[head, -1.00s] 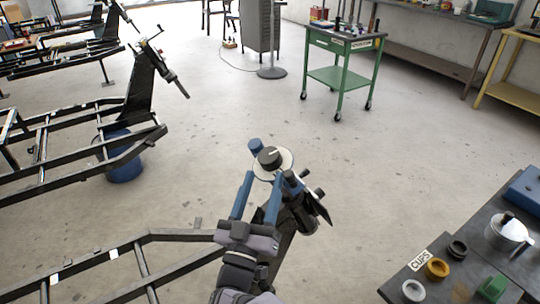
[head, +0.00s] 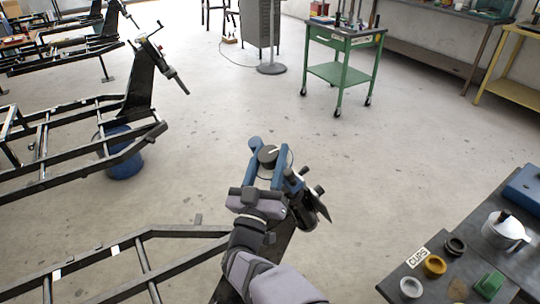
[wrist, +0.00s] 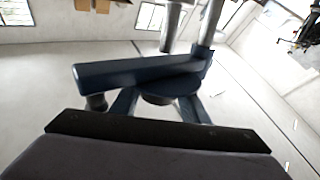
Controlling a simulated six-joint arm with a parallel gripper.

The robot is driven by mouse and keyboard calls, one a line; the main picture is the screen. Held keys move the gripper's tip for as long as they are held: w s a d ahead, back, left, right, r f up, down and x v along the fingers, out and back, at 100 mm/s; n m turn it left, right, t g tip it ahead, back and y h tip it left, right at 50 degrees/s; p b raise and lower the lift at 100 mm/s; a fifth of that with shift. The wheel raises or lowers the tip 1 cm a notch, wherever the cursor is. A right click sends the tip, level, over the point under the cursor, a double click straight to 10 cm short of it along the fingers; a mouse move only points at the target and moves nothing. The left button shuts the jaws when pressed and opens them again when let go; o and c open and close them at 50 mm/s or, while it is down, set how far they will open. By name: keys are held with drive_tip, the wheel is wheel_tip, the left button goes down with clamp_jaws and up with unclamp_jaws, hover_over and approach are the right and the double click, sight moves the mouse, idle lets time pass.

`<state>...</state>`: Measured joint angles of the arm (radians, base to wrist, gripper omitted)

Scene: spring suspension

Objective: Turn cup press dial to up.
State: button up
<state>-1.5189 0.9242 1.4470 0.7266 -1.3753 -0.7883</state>
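The cup press dial (head: 268,155) is a dark round knob on a pale disc, in the middle of the head view. A white mark on it points toward the upper right. The cup press has blue and black parts (head: 297,186) around and to the right of the dial. My gripper (head: 266,165) is open, with its two blue fingers on either side of the dial. I cannot tell whether they touch it. In the wrist view, the dark knob (wrist: 158,98) shows between the fingers, partly hidden under a blue bar (wrist: 140,72).
Black frames (head: 70,168) stand on the left, with a blue drum (head: 122,160). A green cart (head: 338,74) is at the back. The middle floor is clear.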

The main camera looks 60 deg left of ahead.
drive_tip(key=shift+c, duration=0.8)
drive_tip(key=shift+r+n+g+y, duration=0.15)
drive_tip(key=shift+n+g+y, duration=0.35)
drive_tip(key=shift+g, duration=0.1)
drive_tip(key=shift+n+g+y, duration=0.4)
drive_tip(key=shift+n+g, duration=0.1)
drive_tip(key=shift+g, duration=0.1)
drive_tip(key=o, duration=0.8)
drive_tip(key=shift+m+t+h, duration=0.4)
drive_tip(key=shift+m+t, duration=0.2)
